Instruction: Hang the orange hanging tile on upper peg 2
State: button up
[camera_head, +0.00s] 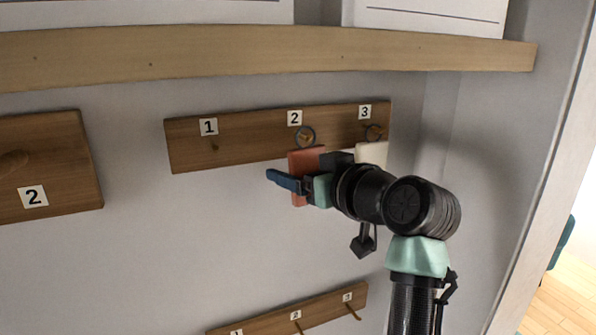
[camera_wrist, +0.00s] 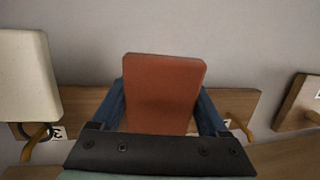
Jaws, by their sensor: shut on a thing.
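The orange hanging tile (camera_head: 299,163) is upright in front of the upper board (camera_head: 250,134), below the label 2. Its dark ring (camera_head: 306,137) overlaps upper peg 2, whose end shows inside the ring; I cannot tell whether the ring is around the peg or only in front of it. My gripper (camera_head: 291,184) is shut on the tile, with blue fingers on both sides. In the wrist view the orange tile (camera_wrist: 164,92) stands between the fingers, and its ring and peg 2 are hidden.
A cream tile (camera_head: 371,153) hangs by its ring at peg 3, close to my gripper; it also shows in the wrist view (camera_wrist: 27,75). Upper peg 1 (camera_head: 214,148) is bare. A wooden shelf (camera_head: 250,55) runs above, and a lower peg board (camera_head: 270,316) is below.

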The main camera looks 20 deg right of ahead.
jog(key=shift+w+f+b, duration=0.3)
jog(key=shift+w+f, duration=0.1)
jog(key=shift+w, duration=0.1)
dwell(0.9)
jog(key=o, duration=1.4)
jog(key=b+v, duration=0.6)
jog(key=v, duration=0.7)
jog(key=a, duration=0.1)
jog(key=w+a+t+b, duration=0.1)
jog(key=a, duration=0.1)
jog(key=w+a+t+h, duration=0.1)
jog(key=shift+w+a+r+m, duration=0.1)
jog(key=shift+a+r+m, duration=0.1)
jog(key=shift+r+m, duration=0.15)
jog(key=s+a+r+t+b, duration=0.1)
jog(key=s+a+r+t, duration=0.2)
jog(key=s+a, duration=0.1)
jog(key=s+a+r+m+t+h+b, duration=0.1)
jog(key=s+a+r+t, duration=0.2)
jog(key=a, duration=0.4)
jog(key=s+a+r+t+h, duration=0.1)
jog(key=s+a+r+t, duration=0.2)
jog(key=s+a, duration=0.2)
jog(key=shift+s+a+m+t+b, duration=0.25)
jog(key=shift+a+m+t+b, duration=0.1)
jog(key=shift+a+t+b, duration=0.05)
